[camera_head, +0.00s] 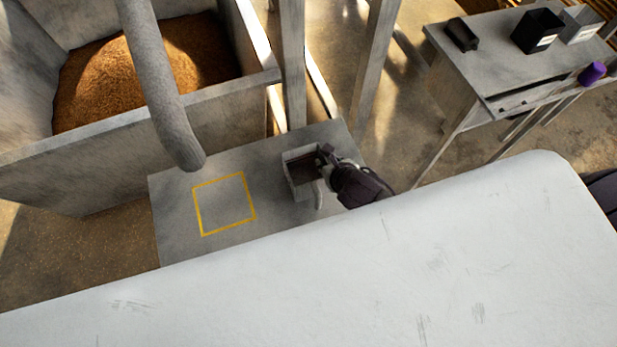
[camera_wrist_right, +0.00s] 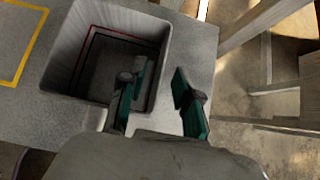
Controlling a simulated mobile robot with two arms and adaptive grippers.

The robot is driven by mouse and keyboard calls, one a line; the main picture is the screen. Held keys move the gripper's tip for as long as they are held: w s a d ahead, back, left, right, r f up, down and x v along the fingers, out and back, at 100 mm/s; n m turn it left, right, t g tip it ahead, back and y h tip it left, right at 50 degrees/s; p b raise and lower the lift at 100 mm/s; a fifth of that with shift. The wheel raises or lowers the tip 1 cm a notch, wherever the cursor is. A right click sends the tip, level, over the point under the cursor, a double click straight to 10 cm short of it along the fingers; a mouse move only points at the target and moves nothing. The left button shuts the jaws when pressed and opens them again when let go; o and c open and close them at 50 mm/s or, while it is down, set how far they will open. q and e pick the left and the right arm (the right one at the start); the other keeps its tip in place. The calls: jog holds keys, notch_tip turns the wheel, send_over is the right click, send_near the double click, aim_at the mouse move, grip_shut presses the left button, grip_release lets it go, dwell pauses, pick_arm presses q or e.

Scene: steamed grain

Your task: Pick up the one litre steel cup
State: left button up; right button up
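The steel cup (camera_head: 289,181) is a square, open-topped grey vessel standing on a grey metal table (camera_head: 175,245). Its handle shows at its near right side. In the right wrist view, the cup (camera_wrist_right: 72,50) fills the upper left, with dark red and black lines inside. My right gripper (camera_head: 326,154) is at the cup's right side. In the right wrist view, the gripper (camera_wrist_right: 158,98) has its green-padded fingers apart, one over the cup's opening and one to the right, with the right wall between them. Contact cannot be told. My left gripper is not in view.
A yellow square outline (camera_head: 198,212) is marked on the table left of the cup. A thick grey pipe (camera_head: 158,85) hangs above the table's left part. A bin of brown grain (camera_head: 100,75) stands behind. A side table (camera_head: 480,65) with dark containers is at upper right.

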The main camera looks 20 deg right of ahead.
aim_at(324, 161)
jog(key=x, duration=0.3)
jog(key=shift+w+f, duration=0.1)
jog(key=shift+f, duration=0.15)
jog(key=shift+c, duration=0.3)
grip_shut()
jog(key=shift+r, duration=0.1)
